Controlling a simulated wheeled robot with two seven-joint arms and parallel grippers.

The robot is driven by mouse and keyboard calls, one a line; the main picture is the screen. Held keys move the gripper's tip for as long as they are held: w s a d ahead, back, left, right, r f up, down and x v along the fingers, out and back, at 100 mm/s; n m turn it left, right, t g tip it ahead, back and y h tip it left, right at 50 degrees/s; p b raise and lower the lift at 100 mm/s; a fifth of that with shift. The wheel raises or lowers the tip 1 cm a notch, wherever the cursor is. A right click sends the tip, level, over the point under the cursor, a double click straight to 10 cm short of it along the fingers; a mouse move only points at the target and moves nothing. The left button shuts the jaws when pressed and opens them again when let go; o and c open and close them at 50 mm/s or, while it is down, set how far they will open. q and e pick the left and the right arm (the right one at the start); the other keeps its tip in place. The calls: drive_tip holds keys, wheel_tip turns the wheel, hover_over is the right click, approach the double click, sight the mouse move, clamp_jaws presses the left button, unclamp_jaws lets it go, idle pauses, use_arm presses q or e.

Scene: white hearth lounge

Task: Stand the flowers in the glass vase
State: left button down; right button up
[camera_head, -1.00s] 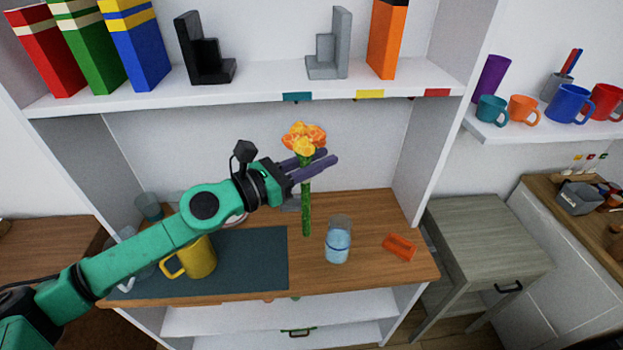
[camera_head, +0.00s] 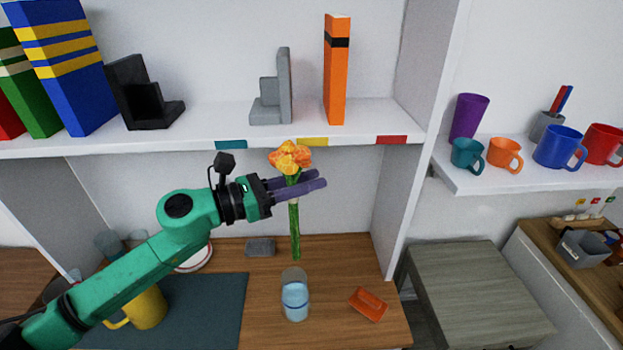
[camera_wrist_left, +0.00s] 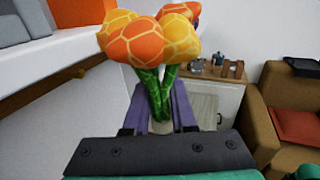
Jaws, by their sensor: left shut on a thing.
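The flowers (camera_head: 290,158) have orange and yellow heads and a long green stem, and hang upright. My left gripper (camera_head: 298,187) is shut on the flowers, holding the stem just below the heads. In the left wrist view the flower heads (camera_wrist_left: 150,38) stand above the purple fingers (camera_wrist_left: 160,108), with the stems between them. The glass vase (camera_head: 295,295), with blue water inside, stands on the wooden desk top. In the head view the stem's lower end appears just above the vase's rim; the exact gap in depth is unclear. My right gripper is not seen.
A white shelf (camera_head: 205,142) with books and bookends runs above the gripper. An orange block-like item (camera_head: 368,304) lies right of the vase. A grey item (camera_head: 260,247) lies behind it. A yellow mug (camera_head: 148,309) stands on the dark mat (camera_head: 215,315) at left.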

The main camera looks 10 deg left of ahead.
sight(298, 208)
use_arm(q)
drive_tip(key=f+b, duration=0.2)
drive_tip(key=f, duration=0.1)
drive_tip(key=f+b, duration=0.1)
drive_tip(key=f, duration=0.1)
drive_tip(key=shift+s+a, duration=0.25)
drive_tip(key=shift+a, duration=0.05)
drive_tip(key=shift+f, duration=0.35)
wheel_tip(298, 208, down, 11)
drive_tip(key=b, duration=1.2)
drive_tip(key=shift+a+r, duration=0.15)
drive_tip(key=shift+r, duration=0.05)
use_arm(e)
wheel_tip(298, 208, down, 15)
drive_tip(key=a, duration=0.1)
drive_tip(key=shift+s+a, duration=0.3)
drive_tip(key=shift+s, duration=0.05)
use_arm(q)
drive_tip(key=shift+s, duration=0.1)
